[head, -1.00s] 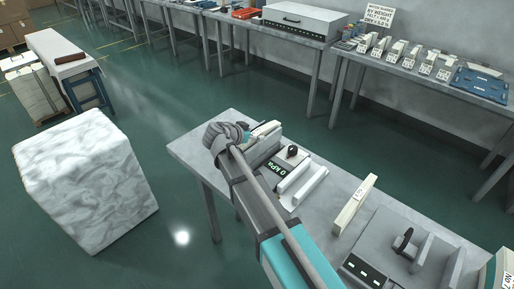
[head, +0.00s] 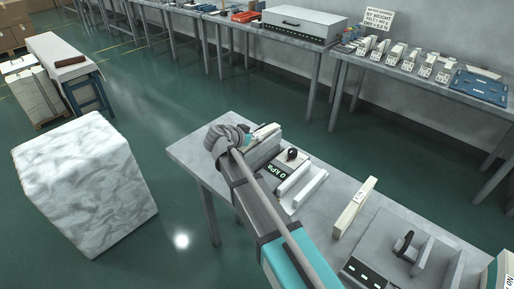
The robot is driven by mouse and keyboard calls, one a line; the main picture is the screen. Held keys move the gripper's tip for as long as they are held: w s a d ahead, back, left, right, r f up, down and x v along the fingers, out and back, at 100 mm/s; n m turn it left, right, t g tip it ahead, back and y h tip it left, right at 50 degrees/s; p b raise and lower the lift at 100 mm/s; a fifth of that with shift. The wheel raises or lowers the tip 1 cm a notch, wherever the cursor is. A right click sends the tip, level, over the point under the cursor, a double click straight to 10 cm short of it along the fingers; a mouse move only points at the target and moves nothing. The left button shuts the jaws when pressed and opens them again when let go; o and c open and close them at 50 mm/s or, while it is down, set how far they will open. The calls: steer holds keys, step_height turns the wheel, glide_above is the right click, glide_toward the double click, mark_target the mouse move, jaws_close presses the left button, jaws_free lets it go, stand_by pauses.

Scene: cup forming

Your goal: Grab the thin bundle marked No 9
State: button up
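A thin cream bundle (head: 354,208) stands on edge on the near grey table, with a small white label near its upper end; the marking is too small to read. My gripper (head: 264,134) is at the table's far left end, well to the left of that bundle. The grey wrist hides most of it, so I cannot tell whether its fingers are open or shut. Something pale shows beside the fingers, above a grey block. A white and teal bundle (head: 492,272) stands at the right edge, cut off by the frame, its label partly visible.
The near table (head: 320,236) also bears a device with a kPa display (head: 285,170), pale upright plates and a grey fixture with a black knob (head: 404,243). A large white wrapped block (head: 85,185) stands on the floor at left. Benches line the back wall.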

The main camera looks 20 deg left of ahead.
jaws_close()
steer(key=shift+r, duration=0.2)
step_height(320, 180, up, 18)
steer(key=p, duration=1.8)
steer(key=shift+f, duration=0.2)
